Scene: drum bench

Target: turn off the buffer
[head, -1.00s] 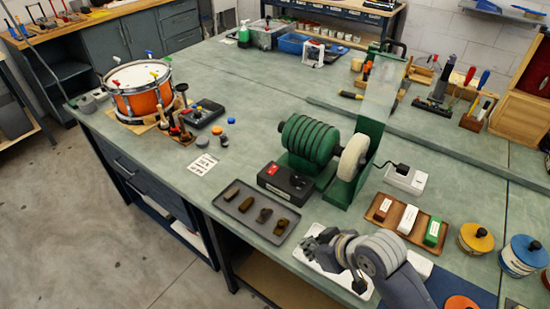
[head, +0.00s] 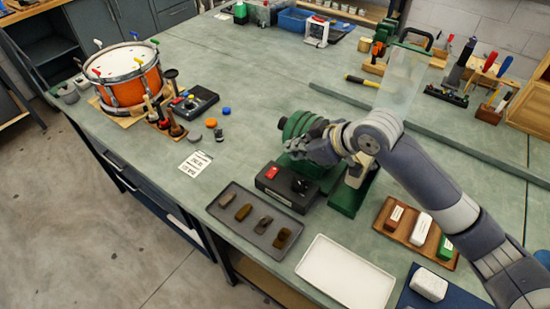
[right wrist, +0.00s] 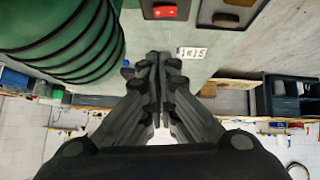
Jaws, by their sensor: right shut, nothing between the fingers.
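The buffer is a green machine with a ribbed body (head: 297,123) and a green base (head: 345,203). My right arm and gripper cover much of it in the head view. Its black control box (head: 281,192) sits in front, with a red switch (head: 272,173) and a black knob (head: 300,185). My right gripper (head: 297,146) is shut and empty, above and behind the box. In the right wrist view, the closed fingertips (right wrist: 160,58) point towards the box, apart from the red switch (right wrist: 165,12). The ribbed body (right wrist: 65,45) is close on the left. My left gripper is not in view.
A grey tray of brown pieces (head: 228,191) lies left of the box. An empty white tray (head: 318,275) is in front. A wooden tray of labelled bars (head: 385,222) is to the right. A paper card (head: 196,161) lies on clear bench to the left.

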